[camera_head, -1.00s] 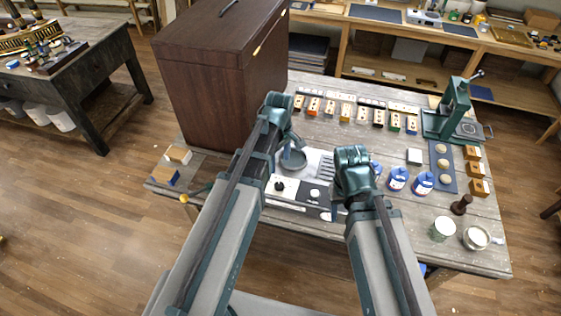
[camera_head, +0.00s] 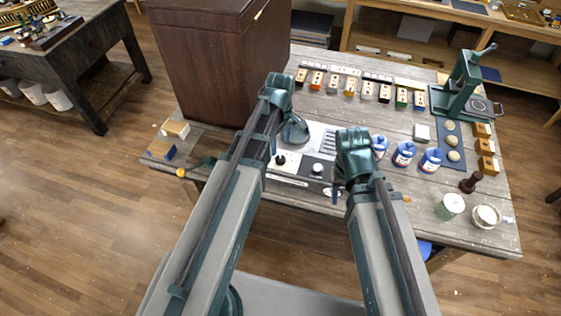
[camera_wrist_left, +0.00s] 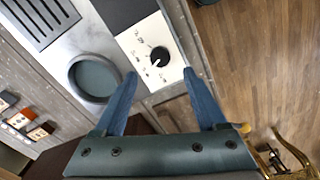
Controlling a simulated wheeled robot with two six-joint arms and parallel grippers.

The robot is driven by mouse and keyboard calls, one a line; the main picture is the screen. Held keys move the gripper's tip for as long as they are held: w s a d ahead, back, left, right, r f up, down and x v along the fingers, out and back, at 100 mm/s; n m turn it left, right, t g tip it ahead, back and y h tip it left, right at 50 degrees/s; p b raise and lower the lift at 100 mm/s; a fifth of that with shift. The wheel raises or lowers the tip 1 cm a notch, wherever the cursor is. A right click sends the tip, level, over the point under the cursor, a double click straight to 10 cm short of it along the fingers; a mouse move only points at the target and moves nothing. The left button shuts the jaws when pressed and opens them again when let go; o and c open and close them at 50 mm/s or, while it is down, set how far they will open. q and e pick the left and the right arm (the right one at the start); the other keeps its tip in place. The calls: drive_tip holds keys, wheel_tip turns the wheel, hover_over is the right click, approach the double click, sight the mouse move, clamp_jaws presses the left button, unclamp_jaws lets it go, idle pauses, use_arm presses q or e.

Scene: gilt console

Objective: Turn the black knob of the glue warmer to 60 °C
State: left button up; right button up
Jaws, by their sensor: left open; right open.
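The black knob (camera_head: 280,160) sits on a white panel of the glue warmer (camera_head: 289,180) in the head view. In the left wrist view the knob (camera_wrist_left: 159,56) is on the white panel, with small dial marks too blurred to read. A round grey well (camera_wrist_left: 95,78) is beside it. My left gripper (camera_wrist_left: 160,73) is open and empty; its two fingertips lie either side of the knob in the picture, and their height above it is unclear. In the head view my left arm hides its fingers. My right gripper (camera_head: 337,191) is open beside the warmer's right end.
A black panel with a white knob (camera_head: 317,168) adjoins the white panel. Blue-labelled bottles (camera_head: 403,153) stand to the right. A large dark wooden cabinet (camera_head: 212,70) stands at the back left. A mug (camera_head: 487,216) and a green-white tin (camera_head: 451,205) are at the right.

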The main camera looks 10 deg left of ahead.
sight(281, 158)
use_arm(q)
wheel_tip(281, 158, down, 7)
drive_tip(key=b, duration=0.6)
drive_tip(key=shift+f, duration=0.15)
clamp_jaws()
